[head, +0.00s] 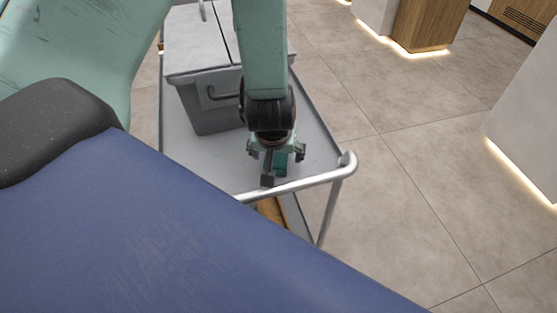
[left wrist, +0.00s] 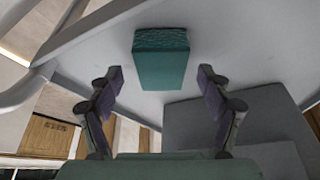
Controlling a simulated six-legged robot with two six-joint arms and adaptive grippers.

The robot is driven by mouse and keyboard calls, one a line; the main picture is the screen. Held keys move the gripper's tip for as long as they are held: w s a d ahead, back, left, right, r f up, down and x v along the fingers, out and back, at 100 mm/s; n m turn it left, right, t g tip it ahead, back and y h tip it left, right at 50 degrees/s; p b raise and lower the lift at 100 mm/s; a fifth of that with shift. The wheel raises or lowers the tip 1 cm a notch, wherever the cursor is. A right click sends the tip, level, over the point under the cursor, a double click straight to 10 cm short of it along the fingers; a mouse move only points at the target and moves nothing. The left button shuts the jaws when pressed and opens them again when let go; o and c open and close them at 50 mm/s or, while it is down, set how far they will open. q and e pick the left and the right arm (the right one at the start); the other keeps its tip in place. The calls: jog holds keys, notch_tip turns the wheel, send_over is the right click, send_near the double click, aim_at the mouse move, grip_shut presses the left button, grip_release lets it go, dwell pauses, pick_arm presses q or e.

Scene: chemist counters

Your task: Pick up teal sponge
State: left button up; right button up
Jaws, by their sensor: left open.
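The teal sponge (left wrist: 160,62) is a small block in the left wrist view, lying on the grey cart top (left wrist: 200,22). My left gripper (left wrist: 159,82) is open, with one finger on each side of the sponge's near end and a gap on both sides. In the head view my left gripper (head: 275,160) points down over the cart's near right corner. A bit of the teal sponge (head: 281,162) shows between the fingers there, mostly hidden by the gripper. My right gripper is not in view.
A grey lidded box (head: 205,100) stands on the cart behind and left of the gripper. A metal rail (head: 310,181) runs along the cart's near edge. A blue surface (head: 150,225) fills the lower left. Tiled floor is open to the right.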

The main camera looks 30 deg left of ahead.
aim_at(277, 158)
pick_arm(q)
jog(key=shift+a+f, duration=0.25)
jog(key=shift+a, duration=0.1)
jog(key=shift+d+r, duration=0.15)
jog(key=shift+d, duration=0.2)
jog(key=shift+c, duration=1.2)
jog(key=shift+w+a, duration=0.1)
jog(key=shift+a, duration=0.1)
jog(key=c, duration=0.4)
jog(key=shift+c, duration=1.3)
jog(key=shift+d, duration=0.15)
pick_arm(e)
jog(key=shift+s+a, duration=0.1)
pick_arm(q)
notch_tip(277, 158, up, 8)
jog(key=p, duration=0.5)
jog(key=shift+r, duration=0.25)
jog(key=shift+r+p, duration=0.55)
jog(key=shift+r, duration=0.15)
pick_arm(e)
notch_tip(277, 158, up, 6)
